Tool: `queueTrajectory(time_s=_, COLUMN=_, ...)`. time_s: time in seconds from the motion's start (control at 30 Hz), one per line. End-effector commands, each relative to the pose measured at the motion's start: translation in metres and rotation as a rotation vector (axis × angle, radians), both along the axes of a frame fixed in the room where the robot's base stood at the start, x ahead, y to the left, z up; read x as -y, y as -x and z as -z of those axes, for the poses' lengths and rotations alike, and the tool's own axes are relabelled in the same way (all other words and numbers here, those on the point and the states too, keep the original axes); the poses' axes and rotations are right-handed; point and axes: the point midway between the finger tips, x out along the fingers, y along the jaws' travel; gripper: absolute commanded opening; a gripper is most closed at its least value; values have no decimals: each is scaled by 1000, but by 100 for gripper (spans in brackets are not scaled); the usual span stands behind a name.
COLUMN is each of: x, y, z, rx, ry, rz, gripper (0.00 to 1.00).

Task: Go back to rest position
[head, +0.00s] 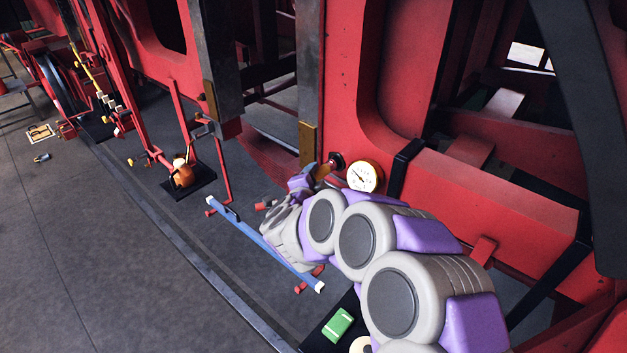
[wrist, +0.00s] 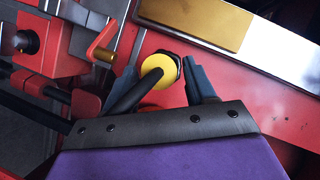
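My gripper (head: 308,180) is at the red frame, just left of the white-faced gauge (head: 364,176). In the wrist view my gripper (wrist: 160,80) has its two dark fingers spread apart. A round yellow piece with a black rod (wrist: 158,70) lies between the fingers in that picture, with gaps on both sides. I cannot tell how deep it is between them. Nothing is clearly pinched. My arm reaches from the lower right of the head view and hides part of the frame and floor.
The red frame (head: 345,100) stands close ahead, with a dark upright post (head: 311,60). A blue bar (head: 265,243) with white ends lies below my gripper. A green box (head: 338,325) is at the bottom. An orange oil can (head: 183,172) stands farther left. The grey floor at left (head: 90,250) is mostly clear.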

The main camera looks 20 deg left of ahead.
Motion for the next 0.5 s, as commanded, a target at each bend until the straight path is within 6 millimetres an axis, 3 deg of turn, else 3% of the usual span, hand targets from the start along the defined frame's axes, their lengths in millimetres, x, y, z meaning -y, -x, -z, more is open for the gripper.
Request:
queueTrajectory(time_s=0.07, x=-1, y=0, z=1, rx=0, ry=1, rz=0, gripper=48)
queueTrajectory(time_s=0.5, x=-3, y=0, z=1, rx=-1, ry=3, rz=-2, gripper=6)
